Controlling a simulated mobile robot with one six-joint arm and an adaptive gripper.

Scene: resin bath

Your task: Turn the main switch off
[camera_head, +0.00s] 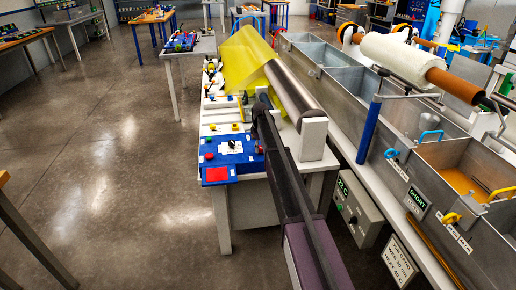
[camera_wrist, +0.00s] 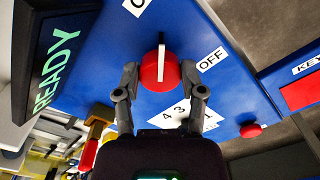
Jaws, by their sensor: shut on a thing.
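The main switch (camera_wrist: 161,72) is a round red knob with a white bar on a blue panel (camera_wrist: 110,60) in the wrist view. Its white bar points up in the picture. An OFF label (camera_wrist: 211,59) is right of the knob, and a label cut off at the top edge starts with O. My gripper (camera_wrist: 160,84) has its two fingers shut on the knob, one on each side. In the head view my dark arm reaches to the bench, and I cannot make out the fingers or the knob there.
A lit READY display (camera_wrist: 56,72) is at the left in the wrist view. Another red knob (camera_wrist: 251,130) is lower right. In the head view a blue control box (camera_head: 232,152) is left of my arm, with a yellow sheet (camera_head: 244,60) behind it. Metal tanks (camera_head: 450,160) stand right.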

